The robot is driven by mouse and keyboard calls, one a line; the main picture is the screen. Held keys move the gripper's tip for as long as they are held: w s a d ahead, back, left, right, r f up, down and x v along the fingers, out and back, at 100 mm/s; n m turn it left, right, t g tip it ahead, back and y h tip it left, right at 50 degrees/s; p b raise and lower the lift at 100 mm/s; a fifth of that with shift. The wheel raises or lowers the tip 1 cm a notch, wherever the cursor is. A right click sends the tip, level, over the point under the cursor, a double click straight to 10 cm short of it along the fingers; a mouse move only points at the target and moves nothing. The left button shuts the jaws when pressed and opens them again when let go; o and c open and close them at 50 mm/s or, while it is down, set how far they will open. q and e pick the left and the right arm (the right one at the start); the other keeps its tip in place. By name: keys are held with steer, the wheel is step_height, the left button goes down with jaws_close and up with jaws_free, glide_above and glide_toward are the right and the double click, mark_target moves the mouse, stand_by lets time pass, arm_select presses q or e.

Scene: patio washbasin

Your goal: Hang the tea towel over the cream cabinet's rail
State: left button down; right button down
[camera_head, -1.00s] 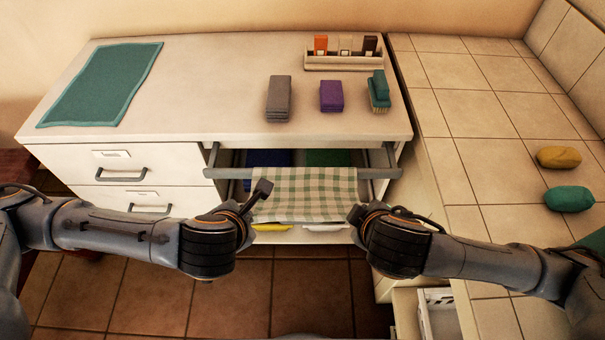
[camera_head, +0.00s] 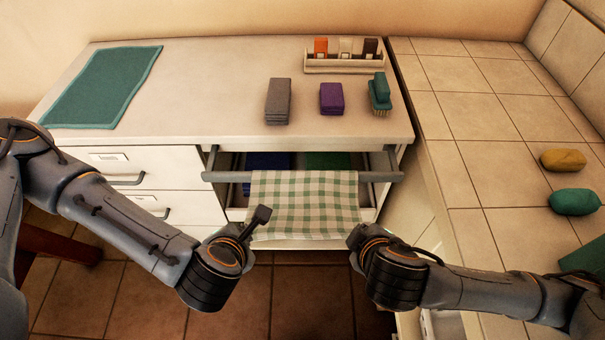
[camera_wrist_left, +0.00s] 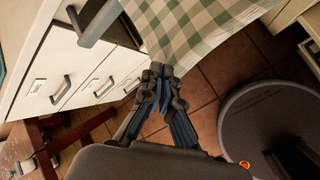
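The green-and-white checked tea towel (camera_head: 305,200) lies across the grey rail (camera_head: 228,177) of the cream cabinet (camera_head: 150,160) and hangs down in front of it. My left gripper (camera_head: 258,216) is at the towel's lower left corner. In the left wrist view, its fingertips (camera_wrist_left: 160,72) are close together where the corner of the towel (camera_wrist_left: 195,30) meets them, so it looks shut on that corner. My right gripper (camera_head: 356,236) is at the towel's lower right corner. Its fingers are mostly hidden by its own wrist.
On the cabinet top are a teal mat (camera_head: 100,88), a grey block (camera_head: 278,101), a purple block (camera_head: 332,98), a teal brush (camera_head: 380,92) and a rack (camera_head: 345,64). A tiled counter (camera_head: 480,150) stands right, with yellow (camera_head: 563,159) and teal (camera_head: 575,201) soaps.

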arm_select(q)
steer(key=c, duration=1.3)
jaws_free()
steer(key=shift+a, duration=0.1)
arm_select(e)
steer(key=c, duration=1.3)
jaws_free()
steer(key=shift+d, duration=0.1)
